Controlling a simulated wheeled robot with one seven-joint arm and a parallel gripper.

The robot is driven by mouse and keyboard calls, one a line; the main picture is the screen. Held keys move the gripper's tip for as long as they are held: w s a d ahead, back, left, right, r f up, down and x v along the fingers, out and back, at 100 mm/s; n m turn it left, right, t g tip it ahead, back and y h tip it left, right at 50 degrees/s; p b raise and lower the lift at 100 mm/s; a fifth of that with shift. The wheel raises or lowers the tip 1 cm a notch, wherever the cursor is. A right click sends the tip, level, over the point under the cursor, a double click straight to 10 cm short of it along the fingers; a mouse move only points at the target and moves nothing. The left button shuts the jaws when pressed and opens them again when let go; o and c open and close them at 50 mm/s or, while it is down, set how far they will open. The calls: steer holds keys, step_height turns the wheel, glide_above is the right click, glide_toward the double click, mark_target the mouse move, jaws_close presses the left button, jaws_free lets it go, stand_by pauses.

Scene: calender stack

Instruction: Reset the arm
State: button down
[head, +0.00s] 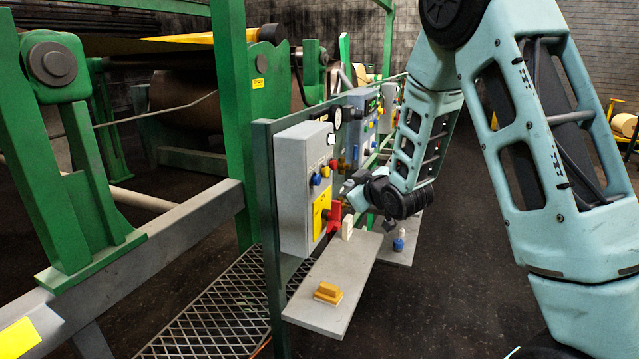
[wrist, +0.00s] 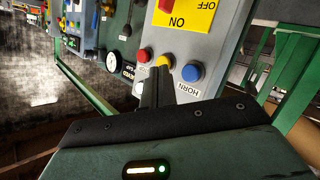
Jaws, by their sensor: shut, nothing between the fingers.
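My gripper (head: 346,187) is in front of the grey control box (head: 296,190) in the head view. In the wrist view its dark fingers (wrist: 160,74) are together and empty, pointing at a yellow button (wrist: 165,61). I cannot tell whether they touch it. A red button (wrist: 144,55) and a blue button labelled HORN (wrist: 192,73) sit either side. A yellow ON/OFF plate (wrist: 184,15) is on the same box, with a red switch handle (head: 334,214) beside it in the head view.
Grey shelves below the box hold a yellow-orange block (head: 328,292), a white block (head: 347,228) and a blue-and-white item (head: 399,242). More control boxes (head: 359,110) stand behind along the green frame. Green-framed machinery (head: 70,150) fills the left. Dark floor at right is open.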

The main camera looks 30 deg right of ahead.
stand_by(0.7)
steer(key=s+a+f+g+y+b, duration=0.1)
steer(key=s+a+f+g, duration=0.15)
steer(key=s+a, duration=0.4)
steer(key=s+a+f+n+g+y+b, duration=0.1)
steer(key=s+a+g, duration=0.2)
steer(key=a, duration=0.6)
steer(key=s+a+f+g+y, duration=0.15)
steer(key=s+a, duration=0.25)
steer(key=a, duration=0.4)
steer(key=s+a+n+g+h+b, duration=0.1)
steer(key=s+a+g, duration=0.2)
steer(key=s, duration=0.8)
steer(key=s+a+n+g, duration=0.1)
steer(key=s+g, duration=0.3)
steer(key=s, duration=0.8)
steer(key=shift+s+a+f+g+h+b, duration=0.3)
steer(key=shift+a+h+b, duration=0.1)
steer(key=shift+a, duration=0.5)
